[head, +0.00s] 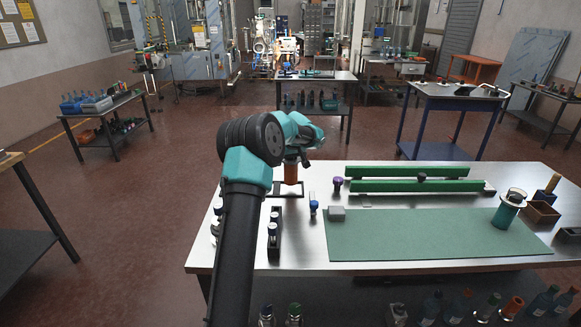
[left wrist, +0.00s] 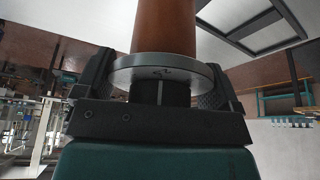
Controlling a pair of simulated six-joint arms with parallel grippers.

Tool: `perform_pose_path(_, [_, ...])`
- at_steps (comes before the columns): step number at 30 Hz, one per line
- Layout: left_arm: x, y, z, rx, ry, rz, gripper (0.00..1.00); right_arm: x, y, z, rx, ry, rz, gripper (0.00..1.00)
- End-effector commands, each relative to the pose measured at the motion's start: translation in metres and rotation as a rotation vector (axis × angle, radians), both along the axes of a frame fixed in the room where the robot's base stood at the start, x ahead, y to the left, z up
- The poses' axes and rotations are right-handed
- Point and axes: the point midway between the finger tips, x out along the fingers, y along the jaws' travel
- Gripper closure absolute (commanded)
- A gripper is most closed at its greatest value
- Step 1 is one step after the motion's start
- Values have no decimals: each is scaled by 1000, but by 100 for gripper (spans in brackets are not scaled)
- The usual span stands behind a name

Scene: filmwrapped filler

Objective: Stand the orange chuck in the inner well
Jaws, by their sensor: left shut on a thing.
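The orange chuck (head: 291,173) hangs upright below my left gripper (head: 299,152) at the left part of the bench. In the left wrist view the chuck (left wrist: 165,25) is an orange-brown cylinder with a grey flange (left wrist: 160,73). My left gripper (left wrist: 160,92) is shut on it at the flange end, one jaw on each side. A dark frame with openings (left wrist: 268,28) lies on the bench beyond the chuck; in the head view the frame (head: 301,190) shows just below the chuck. I cannot tell which opening is the inner well. My right gripper is not in view.
A small blue-topped piece (head: 313,208), a grey block (head: 337,213) and green rails (head: 415,186) lie right of the chuck. The green mat (head: 430,238) is mostly clear. A teal cylinder (head: 506,213) stands at its right.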

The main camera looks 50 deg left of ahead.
Motion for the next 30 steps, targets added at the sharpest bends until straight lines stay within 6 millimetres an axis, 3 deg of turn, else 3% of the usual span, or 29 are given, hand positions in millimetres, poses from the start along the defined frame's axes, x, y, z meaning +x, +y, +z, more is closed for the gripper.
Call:
perform_pose_path(7, [0, 0, -28, 1, 0, -1, 62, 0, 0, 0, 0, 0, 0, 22])
perform_pose_path(21, [0, 0, -33, 1, -1, 0, 62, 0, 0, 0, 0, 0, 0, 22])
perform_pose_path(22, [0, 0, -35, -1, 1, -1, 11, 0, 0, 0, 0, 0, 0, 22])
perform_pose_path(25, [0, 0, -35, -1, 1, -1, 1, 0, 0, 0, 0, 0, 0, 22])
perform_pose_path(30, [0, 0, -34, -1, 1, -1, 0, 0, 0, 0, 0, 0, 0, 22])
